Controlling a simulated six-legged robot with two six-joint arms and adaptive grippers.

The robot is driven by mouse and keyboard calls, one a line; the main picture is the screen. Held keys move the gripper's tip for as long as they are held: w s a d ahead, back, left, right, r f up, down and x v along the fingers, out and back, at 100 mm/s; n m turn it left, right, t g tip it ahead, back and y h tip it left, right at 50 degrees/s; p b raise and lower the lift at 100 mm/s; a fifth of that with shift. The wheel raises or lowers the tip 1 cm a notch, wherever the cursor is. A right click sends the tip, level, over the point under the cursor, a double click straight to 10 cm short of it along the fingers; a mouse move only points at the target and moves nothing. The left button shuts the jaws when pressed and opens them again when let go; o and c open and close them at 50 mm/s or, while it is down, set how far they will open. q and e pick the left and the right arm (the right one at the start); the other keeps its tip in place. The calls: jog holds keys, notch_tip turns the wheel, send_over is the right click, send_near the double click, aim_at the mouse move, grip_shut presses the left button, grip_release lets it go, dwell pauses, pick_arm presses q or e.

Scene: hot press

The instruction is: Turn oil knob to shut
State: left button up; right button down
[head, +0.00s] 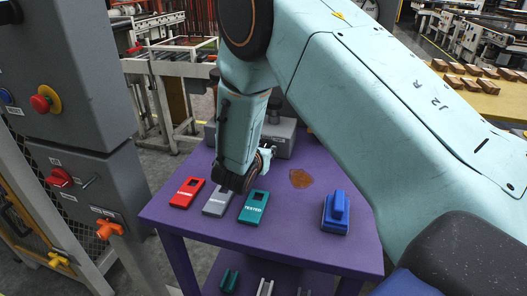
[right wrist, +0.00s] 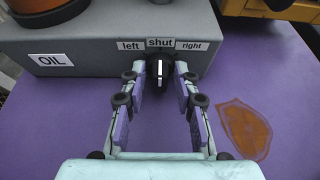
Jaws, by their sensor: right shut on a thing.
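The oil knob (right wrist: 160,74) is black with a white pointer line, on the front of a grey box (right wrist: 100,50) labelled OIL. The pointer stands about vertical, below the "shut" label (right wrist: 160,43), between the "left" and "right" labels. My right gripper (right wrist: 161,80) has its fingers on either side of the knob and is shut on it. In the head view my right gripper (head: 264,158) reaches down to the box (head: 282,138), and the arm hides the knob. My left gripper is not in view.
The purple table (head: 290,215) carries red (head: 187,193), grey (head: 218,203) and green (head: 253,207) tags and a blue block (head: 336,212). An orange-brown stain (right wrist: 243,128) lies right of the gripper. A grey control cabinet (head: 75,100) stands at left.

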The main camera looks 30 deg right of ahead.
jog(key=c, duration=1.3)
grip_release()
jog(key=shift+v, duration=3.75)
